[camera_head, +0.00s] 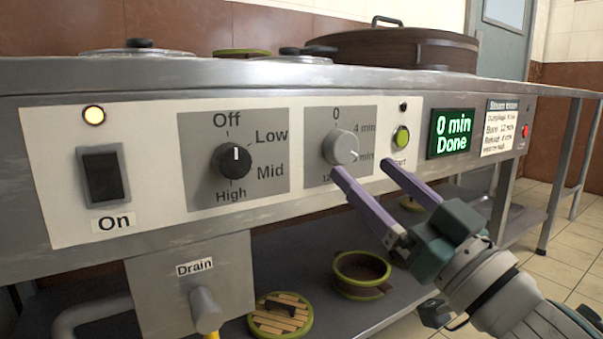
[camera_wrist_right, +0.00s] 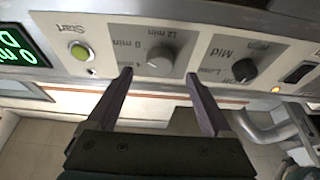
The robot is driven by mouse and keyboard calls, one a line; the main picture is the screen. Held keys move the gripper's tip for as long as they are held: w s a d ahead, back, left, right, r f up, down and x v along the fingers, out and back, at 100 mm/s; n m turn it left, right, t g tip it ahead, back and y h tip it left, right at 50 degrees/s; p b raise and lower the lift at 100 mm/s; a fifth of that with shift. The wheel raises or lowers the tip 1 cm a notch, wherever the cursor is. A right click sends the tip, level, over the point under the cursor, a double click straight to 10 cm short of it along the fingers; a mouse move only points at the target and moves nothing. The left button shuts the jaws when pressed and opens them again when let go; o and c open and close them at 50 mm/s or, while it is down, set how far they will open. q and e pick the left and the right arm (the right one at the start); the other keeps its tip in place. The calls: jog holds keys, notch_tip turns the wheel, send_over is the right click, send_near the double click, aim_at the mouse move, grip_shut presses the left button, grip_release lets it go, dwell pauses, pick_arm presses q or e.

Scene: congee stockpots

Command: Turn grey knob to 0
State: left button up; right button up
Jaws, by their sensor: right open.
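The grey knob (camera_head: 341,148) sits on the grey timer plate (camera_head: 313,123) of the control panel. Its pale mark appears to point to the lower right, away from the 0 printed above it. My right gripper (camera_head: 363,168) is open and empty, its two purple fingers pointing at the panel just below and right of the knob. In the right wrist view the grey knob (camera_wrist_right: 161,60) lies just beyond the gap between the open fingertips (camera_wrist_right: 158,75). The fingers cover part of the lower dial labels. My left gripper is not in view.
A black Off/Low/Mid/High knob (camera_head: 232,160) and an On switch (camera_head: 103,175) are left of the timer. A green start button (camera_head: 401,137) and a display (camera_head: 451,134) reading "0 min Done" are right. Steamer baskets (camera_head: 361,273) sit on the shelf below.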

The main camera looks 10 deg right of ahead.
aim_at(347, 154)
jog(key=b+x, duration=0.1)
jog(key=x, duration=0.3)
jog(key=shift+w, duration=0.2)
grip_shut()
dwell(0.5)
